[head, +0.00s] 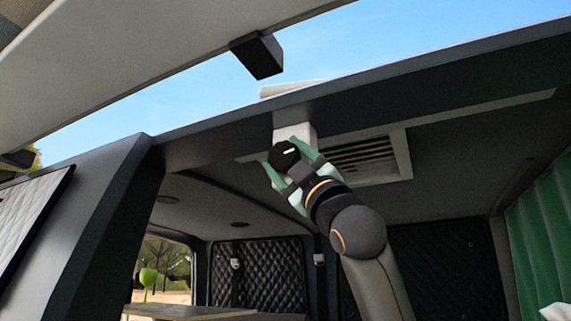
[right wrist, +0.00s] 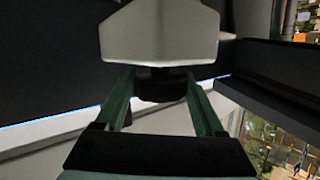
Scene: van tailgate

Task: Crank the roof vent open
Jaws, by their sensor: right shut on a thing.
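A black crank knob (head: 284,155) with a short white mark sits below a white housing (head: 294,131) under the van's roof edge. My right gripper (head: 290,158) has its green fingers on either side of the knob and is shut on it. In the right wrist view, the dark knob (right wrist: 160,86) is between the fingers, beneath the pale housing (right wrist: 160,35). The roof vent's white frame (head: 402,155) and dark slats (head: 358,156) show behind. A pale panel (head: 290,89) shows above the roof edge; how far it is raised is unclear. My left gripper is out of view.
The dark roof edge (head: 420,82) runs close above my right gripper. The raised tailgate (head: 120,45) with a black block (head: 257,56) is overhead at the left. A green curtain (head: 545,225) hangs at the right. A table top (head: 185,311) is low inside.

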